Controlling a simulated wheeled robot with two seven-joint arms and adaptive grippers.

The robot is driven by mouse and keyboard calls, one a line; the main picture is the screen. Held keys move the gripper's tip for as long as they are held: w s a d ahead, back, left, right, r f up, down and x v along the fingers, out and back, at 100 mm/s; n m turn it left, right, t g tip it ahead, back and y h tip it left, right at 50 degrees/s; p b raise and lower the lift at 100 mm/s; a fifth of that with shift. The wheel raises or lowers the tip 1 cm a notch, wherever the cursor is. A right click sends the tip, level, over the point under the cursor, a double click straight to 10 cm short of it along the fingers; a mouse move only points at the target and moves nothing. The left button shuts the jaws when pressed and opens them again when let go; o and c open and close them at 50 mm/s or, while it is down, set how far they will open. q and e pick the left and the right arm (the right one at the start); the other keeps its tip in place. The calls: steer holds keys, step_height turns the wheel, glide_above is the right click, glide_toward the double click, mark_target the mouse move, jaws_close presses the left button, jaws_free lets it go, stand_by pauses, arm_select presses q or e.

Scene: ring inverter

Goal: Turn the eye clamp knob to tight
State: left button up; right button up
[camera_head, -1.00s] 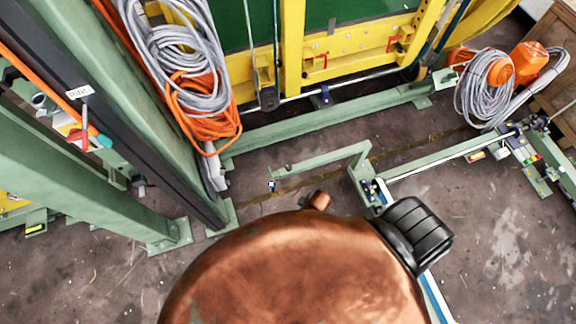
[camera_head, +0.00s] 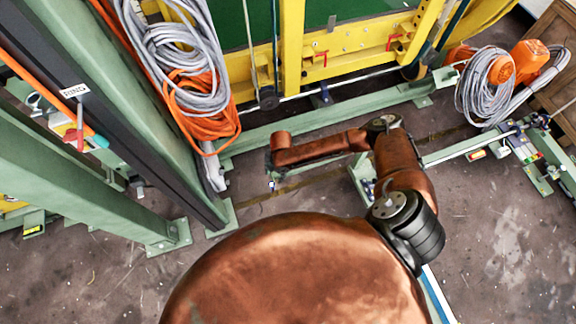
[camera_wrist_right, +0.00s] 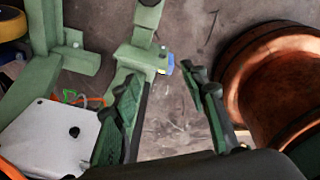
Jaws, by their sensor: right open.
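My right arm reaches left over the floor in the head view, with its wrist end above the far end of a low green bar. A small blue and white piece (camera_head: 271,185) shows just below the wrist there. In the right wrist view my right gripper (camera_wrist_right: 163,80) is open, with nothing between its dark ribbed fingers. I cannot tell for sure which part is the eye clamp knob. My left gripper is out of view.
A pale box (camera_wrist_right: 50,140) with a black button or knob is left of the gripper. Green posts (camera_head: 140,110) with hanging grey cables (camera_head: 180,60) stand at left. A green beam (camera_head: 300,123) and yellow frame (camera_head: 345,45) are behind.

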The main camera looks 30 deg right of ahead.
steer(key=shift+n+h, duration=0.7)
steer(key=d+r, duration=0.1)
steer(key=d, duration=0.1)
steer(key=w+d+r, duration=0.1)
steer(key=d, duration=0.2)
steer(key=d+r, duration=0.1)
steer(key=d, duration=0.2)
steer(key=shift+w, duration=0.4)
steer(key=shift+d+f, duration=0.15)
steer(key=shift+d, duration=0.1)
step_height(320, 180, down, 7)
steer(key=shift+f+b, duration=0.2)
steer(key=shift+b, duration=1)
jaws_close()
